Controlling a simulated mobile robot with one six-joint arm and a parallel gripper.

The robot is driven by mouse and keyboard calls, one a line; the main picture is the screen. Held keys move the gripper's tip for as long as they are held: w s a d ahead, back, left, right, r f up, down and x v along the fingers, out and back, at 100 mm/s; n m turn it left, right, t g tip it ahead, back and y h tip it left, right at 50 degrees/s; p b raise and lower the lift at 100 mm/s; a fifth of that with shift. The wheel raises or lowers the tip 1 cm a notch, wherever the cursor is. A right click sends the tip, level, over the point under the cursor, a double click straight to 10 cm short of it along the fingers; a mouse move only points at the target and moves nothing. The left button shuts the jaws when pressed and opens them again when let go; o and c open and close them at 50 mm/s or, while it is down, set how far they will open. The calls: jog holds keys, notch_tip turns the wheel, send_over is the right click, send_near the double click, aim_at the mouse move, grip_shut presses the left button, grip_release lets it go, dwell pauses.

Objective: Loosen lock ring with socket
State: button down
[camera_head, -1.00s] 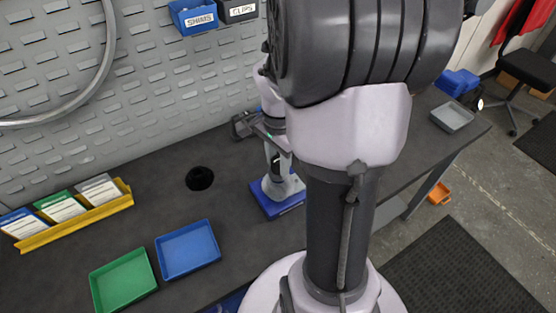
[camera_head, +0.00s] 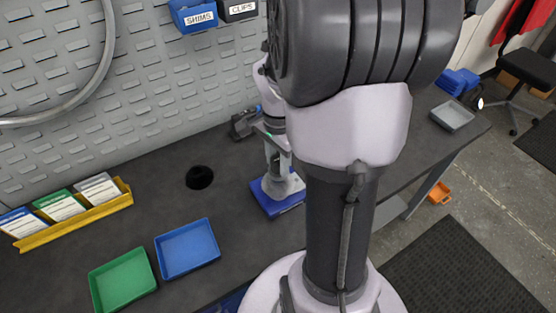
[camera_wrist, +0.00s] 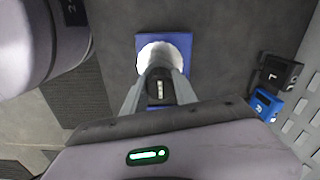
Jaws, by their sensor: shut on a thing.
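My gripper (camera_wrist: 160,80) points down at the bench, its fingers closed on a dark piece (camera_wrist: 158,92) with a small light label, which I take to be the socket. Beneath it is a whitish round part (camera_wrist: 150,54) on a blue base (camera_wrist: 184,44). The head view shows the blue base (camera_head: 266,203) on the bench, with the gripper (camera_head: 276,170) straight above it. My arm hides some of this area. The lock ring cannot be made out, and I cannot tell whether the socket touches the round part.
A grey tray (camera_head: 452,116) lies at the far right. A slotted panel (camera_head: 150,100) stands behind.

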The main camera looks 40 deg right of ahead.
jog(key=shift+f+b, duration=0.3)
dwell(0.5)
jog(key=c, duration=1.5)
grip_release()
grip_shut()
jog(key=shift+s+r+n+p, duration=0.1)
jog(key=shift+n+p, duration=0.3)
jog(key=shift+n, duration=0.5)
jog(key=n+p, duration=0.1)
jog(key=n, duration=0.2)
jog(key=shift+f+n, duration=0.2)
jog(key=shift+n, duration=0.6)
